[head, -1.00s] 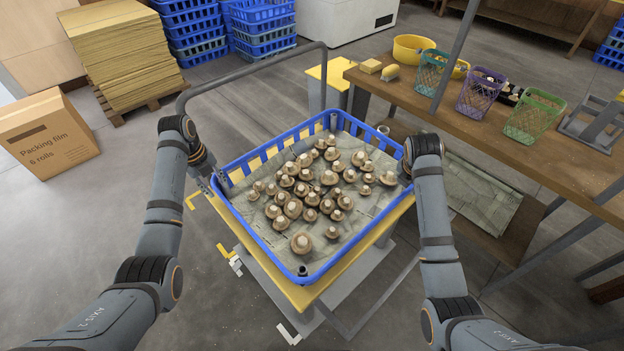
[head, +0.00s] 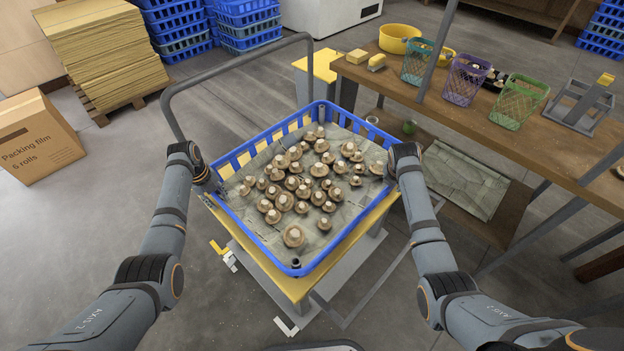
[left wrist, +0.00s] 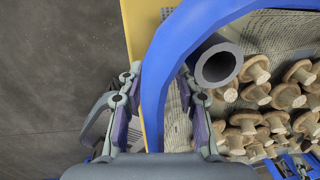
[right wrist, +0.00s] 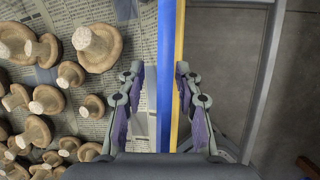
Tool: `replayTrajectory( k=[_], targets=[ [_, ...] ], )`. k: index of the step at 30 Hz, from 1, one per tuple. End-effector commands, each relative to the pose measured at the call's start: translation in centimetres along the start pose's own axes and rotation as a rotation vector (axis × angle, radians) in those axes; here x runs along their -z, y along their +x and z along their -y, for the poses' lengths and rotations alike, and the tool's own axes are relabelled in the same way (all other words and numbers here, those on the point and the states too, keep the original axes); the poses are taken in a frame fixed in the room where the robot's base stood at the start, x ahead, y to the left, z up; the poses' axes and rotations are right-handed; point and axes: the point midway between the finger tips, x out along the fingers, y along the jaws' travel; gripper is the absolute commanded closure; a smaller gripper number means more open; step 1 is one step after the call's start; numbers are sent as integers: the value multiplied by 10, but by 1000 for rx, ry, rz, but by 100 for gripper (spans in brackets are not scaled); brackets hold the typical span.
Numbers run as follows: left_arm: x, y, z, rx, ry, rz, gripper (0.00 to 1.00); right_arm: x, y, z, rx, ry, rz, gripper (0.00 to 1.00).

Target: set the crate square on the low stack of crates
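The blue crate (head: 254,240) sits on a yellow-topped cart (head: 300,285), lined with newspaper and holding many brown mushrooms (head: 300,180). My left gripper (head: 210,184) is at its left wall; in the left wrist view its fingers (left wrist: 160,75) straddle the curved blue rim (left wrist: 155,100), and contact is unclear. My right gripper (head: 389,172) is at the right wall; its fingers (right wrist: 160,70) straddle the rim (right wrist: 165,100) with a visible gap. Two stacks of blue crates stand at the back, one left (head: 180,32) and one right (head: 250,30); their tops are partly cut off.
A grey cart handle (head: 240,72) arches behind the crate. A wooden bench (head: 480,115) with baskets stands right. A cardboard box (head: 40,140) and a pallet of flat cardboard (head: 100,50) are left. Open grey floor lies between the cart and the crate stacks.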

Motion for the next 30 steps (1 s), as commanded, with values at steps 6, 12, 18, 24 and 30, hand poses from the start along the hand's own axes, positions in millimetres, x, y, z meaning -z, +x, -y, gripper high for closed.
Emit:
replayTrajectory(
  k=[6,12,18,24,30],
  targets=[
    [0,7,0,0,1,0,66,0,7,0,-1,0,1,66],
    [0,7,0,0,1,0,68,0,7,0,-1,0,1,67],
    [0,7,0,0,0,0,95,0,7,0,-1,0,0,95],
    [0,7,0,0,0,0,100,0,7,0,-1,0,0,100],
    [0,7,0,0,0,0,100,0,7,0,0,0,0,100]
  ],
)
